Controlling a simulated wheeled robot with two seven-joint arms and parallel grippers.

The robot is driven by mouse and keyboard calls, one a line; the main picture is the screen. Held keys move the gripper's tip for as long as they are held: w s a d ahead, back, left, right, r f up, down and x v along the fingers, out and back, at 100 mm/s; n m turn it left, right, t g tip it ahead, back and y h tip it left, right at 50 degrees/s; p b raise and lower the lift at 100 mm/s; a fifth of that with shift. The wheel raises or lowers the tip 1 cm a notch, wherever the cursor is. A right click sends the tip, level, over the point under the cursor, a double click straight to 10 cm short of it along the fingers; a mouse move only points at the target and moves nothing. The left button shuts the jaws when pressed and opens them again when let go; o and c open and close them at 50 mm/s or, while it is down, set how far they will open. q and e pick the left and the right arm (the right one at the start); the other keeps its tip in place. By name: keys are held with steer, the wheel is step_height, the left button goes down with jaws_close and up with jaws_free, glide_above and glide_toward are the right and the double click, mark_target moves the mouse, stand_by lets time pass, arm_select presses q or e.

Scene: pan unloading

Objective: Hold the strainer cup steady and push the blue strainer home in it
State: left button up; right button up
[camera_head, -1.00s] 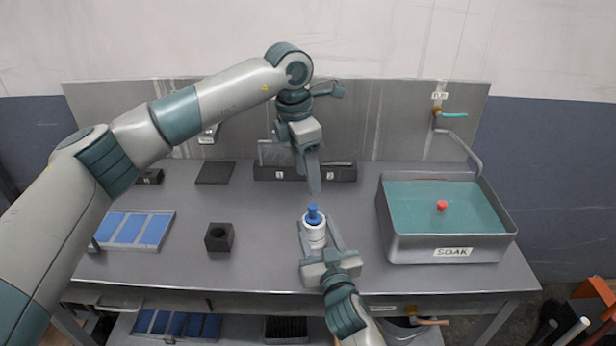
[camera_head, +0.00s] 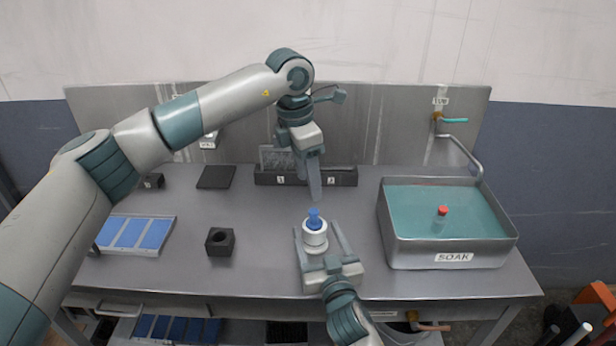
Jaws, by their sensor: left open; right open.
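The strainer cup (camera_head: 315,238) is a white and grey cylinder standing upright on the metal table near the front middle. The blue strainer (camera_head: 314,217) sits in its top, with its knob sticking up above the rim. My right gripper (camera_head: 323,232) reaches in from the front, open, with its fingers either side of the cup and gaps showing. My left gripper (camera_head: 314,198) hangs fingers down above and just behind the strainer, apart from it. Its fingers overlap in this view, so the gap between them hardly shows.
A soak basin (camera_head: 446,252) with teal liquid and a red-capped item stands at the right. A black block with a hole (camera_head: 220,241) and a blue-panelled tray (camera_head: 170,222) lie at the left. A numbered dark rack (camera_head: 345,177) stands behind. Table between block and cup is clear.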

steer(key=v, duration=1.1)
steer(key=shift+s+d, duration=0.1)
steer(key=shift+s, duration=0.2)
